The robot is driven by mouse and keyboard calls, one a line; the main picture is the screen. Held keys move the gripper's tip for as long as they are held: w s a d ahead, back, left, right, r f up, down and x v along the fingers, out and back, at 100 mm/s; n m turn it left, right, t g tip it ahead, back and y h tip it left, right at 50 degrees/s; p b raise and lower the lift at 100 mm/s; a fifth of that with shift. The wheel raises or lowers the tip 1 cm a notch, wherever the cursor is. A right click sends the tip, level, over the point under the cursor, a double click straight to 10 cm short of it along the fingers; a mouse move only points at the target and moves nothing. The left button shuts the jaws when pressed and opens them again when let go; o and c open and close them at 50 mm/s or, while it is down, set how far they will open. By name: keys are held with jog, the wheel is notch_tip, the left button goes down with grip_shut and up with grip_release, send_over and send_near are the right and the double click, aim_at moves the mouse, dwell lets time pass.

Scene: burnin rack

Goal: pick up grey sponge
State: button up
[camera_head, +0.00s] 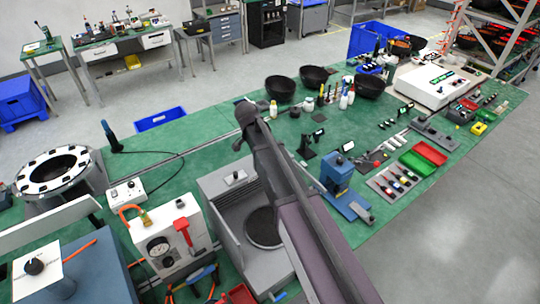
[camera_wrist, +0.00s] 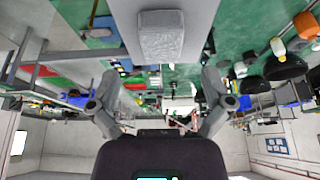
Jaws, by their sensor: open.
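In the wrist view, my gripper (camera_wrist: 160,77) has its two fingers spread wide, with nothing between them. A grey block with a rough, mottled face (camera_wrist: 162,35) shows at the top centre, against a smooth, lighter grey surface (camera_wrist: 205,12). It lies beyond the fingertips and touches neither finger. Its look fits a grey sponge, but I cannot tell for sure. In the head view, I cannot make out a grey sponge, and my arm hides part of the bench.
The green bench (camera_head: 220,130) is crowded. Black bowls (camera_head: 279,87), bottles (camera_head: 343,100), a blue press (camera_head: 337,172) and red and green trays (camera_head: 417,163) stand around my arm. A grey machine (camera_head: 215,187) and a white gauge box (camera_head: 165,240) stand near the front.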

jog(key=shift+f, duration=0.15)
jog(key=shift+b+x, duration=2.4)
jog(key=shift+x, duration=0.05)
jog(key=shift+w, duration=0.1)
jog(key=c, duration=0.9)
jog(key=shift+c, duration=0.2)
notch_tip(320, 180, up, 3)
jog(key=p, duration=0.3)
jog(key=s+d+r+p, duration=0.2)
jog(key=s+d, duration=0.1)
jog(key=s, duration=1.2)
jog(key=shift+s, duration=0.35)
jog(key=shift+d, duration=0.1)
